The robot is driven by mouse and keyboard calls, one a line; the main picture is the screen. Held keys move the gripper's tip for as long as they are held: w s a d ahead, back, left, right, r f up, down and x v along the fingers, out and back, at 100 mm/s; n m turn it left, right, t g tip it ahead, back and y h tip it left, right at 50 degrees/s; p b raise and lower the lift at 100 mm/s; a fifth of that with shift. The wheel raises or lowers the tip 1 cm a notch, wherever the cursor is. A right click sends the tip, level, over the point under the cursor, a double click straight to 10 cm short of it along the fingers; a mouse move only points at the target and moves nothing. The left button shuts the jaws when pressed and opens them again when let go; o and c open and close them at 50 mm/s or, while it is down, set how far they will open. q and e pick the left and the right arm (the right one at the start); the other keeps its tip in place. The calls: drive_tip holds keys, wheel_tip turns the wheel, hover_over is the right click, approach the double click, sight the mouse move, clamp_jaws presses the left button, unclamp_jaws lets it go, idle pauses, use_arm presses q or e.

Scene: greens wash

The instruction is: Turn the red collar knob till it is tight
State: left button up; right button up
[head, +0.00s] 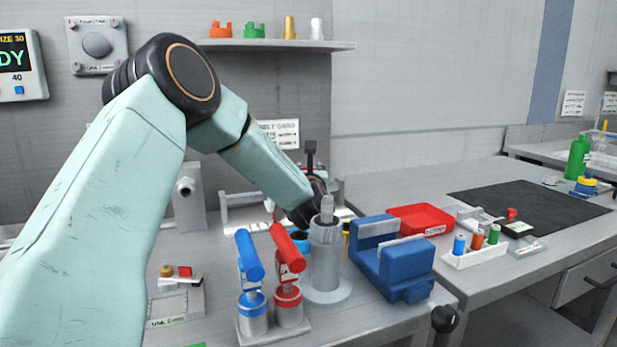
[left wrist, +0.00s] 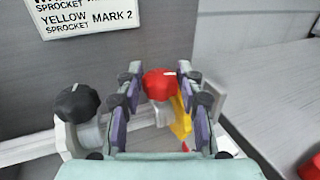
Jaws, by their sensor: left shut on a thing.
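The red collar knob (left wrist: 158,86) shows in the left wrist view between the two fingers of my left gripper (left wrist: 161,76), which is shut on it. A short white mark on the knob's top points toward the right finger. A yellow part (left wrist: 182,119) shows just below and right of the knob. In the head view my left arm reaches over the bench, and its dark wrist (head: 306,210) is partly behind a grey cylinder. The fingers and the red knob are hidden there. My right gripper is not in view.
A black knob (left wrist: 77,103) stands left of the fingers on a pale fixture. In the head view, the grey cylinder (head: 325,260), blue and red handled tools (head: 283,250) and a blue vise (head: 392,262) crowd the wrist.

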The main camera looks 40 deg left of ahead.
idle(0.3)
use_arm(q)
drive_tip(key=o, duration=0.9)
wheel_tip(320, 180, up, 10)
drive_tip(key=shift+w, duration=0.1)
drive_tip(key=shift+o, duration=0.4)
